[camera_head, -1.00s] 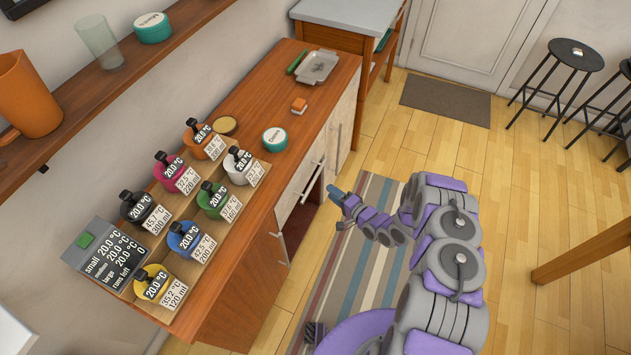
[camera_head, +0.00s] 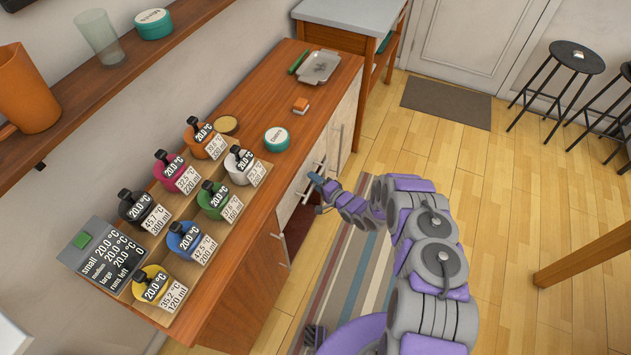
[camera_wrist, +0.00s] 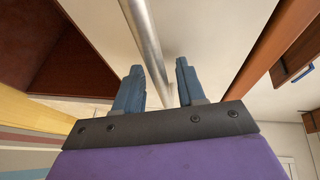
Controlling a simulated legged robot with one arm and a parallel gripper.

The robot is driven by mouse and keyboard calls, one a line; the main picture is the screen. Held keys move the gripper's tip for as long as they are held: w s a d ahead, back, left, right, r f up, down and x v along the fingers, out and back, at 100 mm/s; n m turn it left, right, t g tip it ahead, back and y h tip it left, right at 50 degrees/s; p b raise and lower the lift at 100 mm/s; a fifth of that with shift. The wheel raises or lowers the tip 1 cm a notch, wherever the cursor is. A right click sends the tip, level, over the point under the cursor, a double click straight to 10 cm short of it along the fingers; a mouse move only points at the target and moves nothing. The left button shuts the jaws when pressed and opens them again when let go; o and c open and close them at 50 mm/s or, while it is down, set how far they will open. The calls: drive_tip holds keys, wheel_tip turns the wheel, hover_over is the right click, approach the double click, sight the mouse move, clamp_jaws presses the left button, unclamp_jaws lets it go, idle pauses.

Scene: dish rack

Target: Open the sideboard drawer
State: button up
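The wooden sideboard (camera_head: 262,92) runs along the wall in the head view, with pale fronts on its right side. My gripper (camera_head: 314,178) is at the upper part of these fronts and covers part of the handle area. In the wrist view my gripper (camera_wrist: 159,66) is open, with two blue fingers apart. A metal bar handle (camera_wrist: 146,35) on a pale front (camera_wrist: 195,25) runs down the picture and passes between the fingers. I cannot tell whether a finger touches it. How far the drawer stands out is unclear.
A dark open compartment (camera_wrist: 50,45) lies left of the handle in the wrist view. A striped rug (camera_head: 350,275) covers the floor, and black stools (camera_head: 577,57) stand far right.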

drive_tip(key=shift+d, duration=0.15)
clamp_jaws()
